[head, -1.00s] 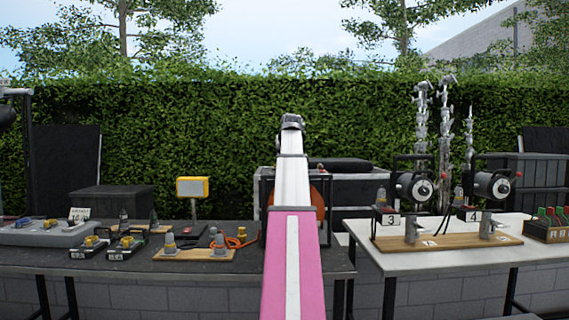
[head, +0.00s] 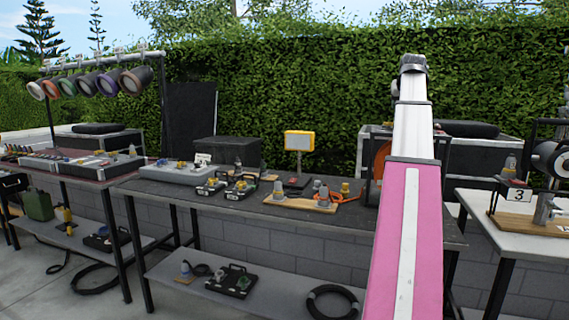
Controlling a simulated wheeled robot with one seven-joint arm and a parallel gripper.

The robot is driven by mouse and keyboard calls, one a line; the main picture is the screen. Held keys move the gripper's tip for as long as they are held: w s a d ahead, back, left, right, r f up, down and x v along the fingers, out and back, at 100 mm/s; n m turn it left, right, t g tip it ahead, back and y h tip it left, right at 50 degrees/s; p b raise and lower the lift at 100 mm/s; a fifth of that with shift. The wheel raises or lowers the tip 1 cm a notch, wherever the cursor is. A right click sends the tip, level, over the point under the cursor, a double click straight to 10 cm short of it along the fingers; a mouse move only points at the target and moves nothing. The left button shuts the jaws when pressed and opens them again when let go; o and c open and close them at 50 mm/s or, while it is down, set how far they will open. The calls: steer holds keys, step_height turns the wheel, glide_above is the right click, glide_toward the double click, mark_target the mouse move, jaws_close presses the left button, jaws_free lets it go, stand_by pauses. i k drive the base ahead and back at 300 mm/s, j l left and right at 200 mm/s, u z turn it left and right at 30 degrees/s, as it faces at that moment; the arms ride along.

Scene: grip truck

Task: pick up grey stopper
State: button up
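Several small grey cone-shaped pieces, which look like stoppers, stand on a wooden board (head: 292,204) on the dark middle table. One grey stopper (head: 278,190) is at the board's left end. Another grey stopper (head: 323,195) is toward its right, with one more close beside it. I cannot tell which one the task means. No gripper fingers can be made out there. The arm is well apart from the stoppers.
A yellow-framed display (head: 299,141) stands behind the board, and an orange cable (head: 348,197) lies at its right. Black boxes with connectors (head: 242,187) sit to the left. A lower shelf holds a coiled black cable (head: 333,303). A white table (head: 520,215) stands at right.

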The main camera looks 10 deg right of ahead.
mark_target(318, 183)
steer(key=j, duration=0.5)
steer(key=k+j, duration=0.15)
steer(key=j, duration=0.8)
steer(key=k, duration=0.05)
